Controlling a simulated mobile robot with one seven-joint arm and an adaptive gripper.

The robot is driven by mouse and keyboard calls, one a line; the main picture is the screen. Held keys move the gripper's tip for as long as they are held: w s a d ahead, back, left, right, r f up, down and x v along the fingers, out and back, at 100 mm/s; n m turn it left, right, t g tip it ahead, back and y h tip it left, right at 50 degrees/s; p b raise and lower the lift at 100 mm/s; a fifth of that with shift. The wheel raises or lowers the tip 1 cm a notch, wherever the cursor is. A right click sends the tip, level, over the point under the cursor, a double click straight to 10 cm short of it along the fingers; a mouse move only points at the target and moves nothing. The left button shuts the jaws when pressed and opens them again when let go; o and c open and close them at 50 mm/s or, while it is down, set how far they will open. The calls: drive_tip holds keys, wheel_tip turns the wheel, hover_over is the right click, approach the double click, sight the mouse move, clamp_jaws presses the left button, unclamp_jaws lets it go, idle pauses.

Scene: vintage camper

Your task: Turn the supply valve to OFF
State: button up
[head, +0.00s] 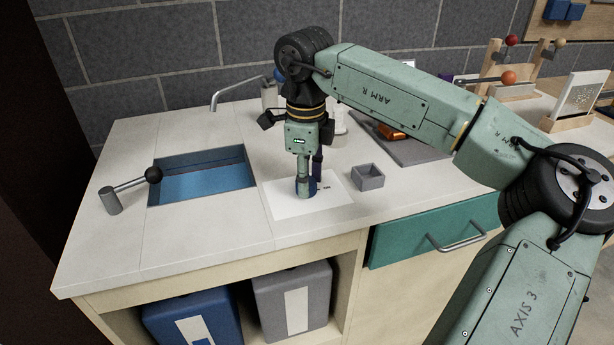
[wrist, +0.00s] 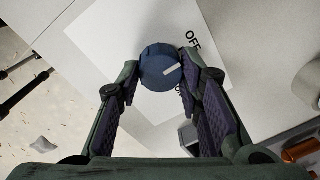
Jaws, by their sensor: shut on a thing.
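The supply valve is a round dark blue knob (wrist: 158,66) with a white pointer mark. It stands on a white plate (head: 287,207) on the counter, right of the sink. My gripper (wrist: 161,78) points down with a finger on each side of the knob, shut on it. In the wrist view the pointer aims right and slightly up, between the OFF label (wrist: 193,39) at upper right and a second label, partly hidden by a finger, that seems to read ON. In the head view my gripper (head: 309,183) covers much of the knob.
A small grey open box (head: 368,177) stands close to the right of the plate. A tap (head: 235,90) is behind. A dark board with an orange-brown item (head: 392,132) lies at the back right.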

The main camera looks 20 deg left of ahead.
drive_tip(key=o, duration=1.2)
drive_tip(key=shift+c, duration=0.2)
wheel_tip(320, 180, up, 12)
drive_tip(key=shift+s, duration=0.3)
